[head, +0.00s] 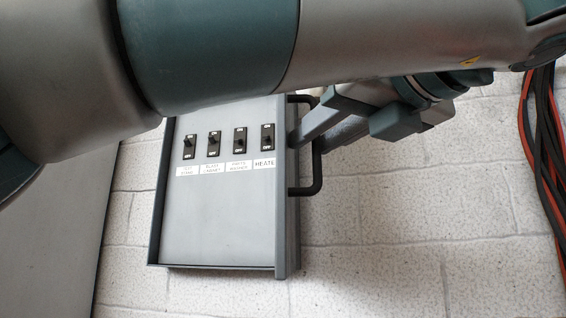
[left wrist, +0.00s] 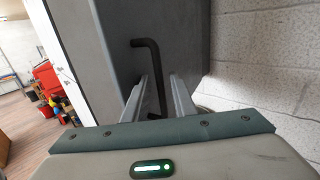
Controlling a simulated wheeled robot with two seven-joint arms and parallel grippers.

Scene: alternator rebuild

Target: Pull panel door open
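The grey panel box (head: 215,225) hangs on the wall in the head view, with its switch face showing. Its door (head: 287,240) stands out as a narrow strip along the right side, seen almost edge-on, and cuts off the last label. A black bar handle (head: 318,172) sticks out to the right of the door. The handle also shows in the left wrist view (left wrist: 153,65) against the door's grey face (left wrist: 185,40). My left gripper (head: 309,142) reaches in from the right. Its fingers are apart, with the handle bar between them. My right gripper is not in view.
Several black toggle switches (head: 213,144) with white labels sit on the panel face. Black and red cables (head: 545,150) hang at the right. White block wall (head: 380,240) surrounds the box. Red items (left wrist: 48,80) stand far back at the left in the wrist view.

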